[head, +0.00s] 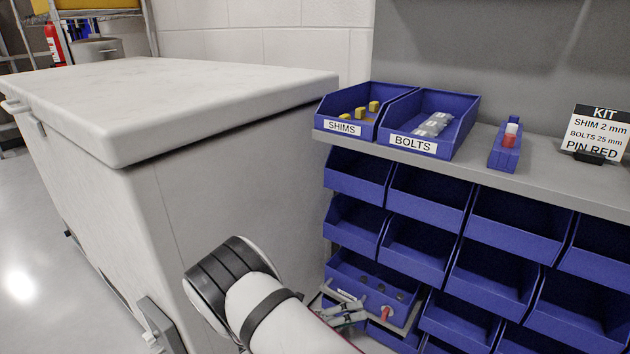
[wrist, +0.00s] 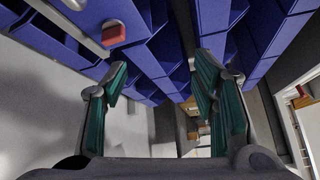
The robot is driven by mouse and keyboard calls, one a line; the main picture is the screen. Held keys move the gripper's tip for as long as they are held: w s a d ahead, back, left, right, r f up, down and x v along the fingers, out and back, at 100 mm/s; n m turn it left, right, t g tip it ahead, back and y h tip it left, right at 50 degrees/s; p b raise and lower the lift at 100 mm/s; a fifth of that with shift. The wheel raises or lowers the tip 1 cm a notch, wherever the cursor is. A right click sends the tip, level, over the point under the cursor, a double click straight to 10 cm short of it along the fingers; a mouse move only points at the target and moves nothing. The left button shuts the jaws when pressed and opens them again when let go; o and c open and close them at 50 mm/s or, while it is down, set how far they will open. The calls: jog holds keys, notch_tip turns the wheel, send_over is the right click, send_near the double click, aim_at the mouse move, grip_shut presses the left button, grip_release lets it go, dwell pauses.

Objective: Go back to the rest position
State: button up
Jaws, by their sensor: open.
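My arm reaches in from the bottom of the head view, and my gripper (head: 343,316) shows low in front of the blue bins. In the wrist view my gripper (wrist: 160,84) has its two green-padded fingers spread apart, with nothing between them. A red piece (wrist: 114,33) lies up and left of the fingers, apart from them. A small red piece (head: 386,312) also shows in the head view, just right of my gripper, at a low blue tray (head: 345,270) that holds several dark small items. Part of my gripper is hidden behind my arm.
A big white chest (head: 190,90) stands close on the left. A grey shelf (head: 470,165) carries the SHIMS bin (head: 340,128), the BOLTS bin (head: 412,145), a small blue holder (head: 503,155) with a red and white piece, and a KIT card (head: 597,130). Empty bins fill the rack below.

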jog(key=s+d+r+m+g+y, duration=0.35)
jog(key=r+m, duration=0.35)
jog(key=r, duration=0.3)
jog(key=s+d+r+m+g+y, duration=0.2)
jog(key=s+d+r+m, duration=0.25)
jog(key=r+m, duration=0.4)
jog(key=s+d+r+m+g+y, duration=0.3)
jog(key=s+r+m, duration=0.2)
jog(key=r, duration=0.7)
jog(key=s+r+m+t+y+p, duration=0.1)
jog(key=s+r+m+t+y, duration=0.2)
jog(key=s+m, duration=0.7)
jog(key=s+r+m+t+y, duration=0.1)
jog(key=s+r+m+y, duration=0.4)
jog(key=s, duration=0.8)
notch_tip(320, 180, up, 38)
jog(key=t+p, duration=0.3)
jog(key=p, duration=3.5)
jog(key=shift+s+a+h, duration=0.2)
jog(key=shift+a+h, duration=0.05)
jog(key=shift+h, duration=0.1)
jog(key=shift+m+t, duration=0.25)
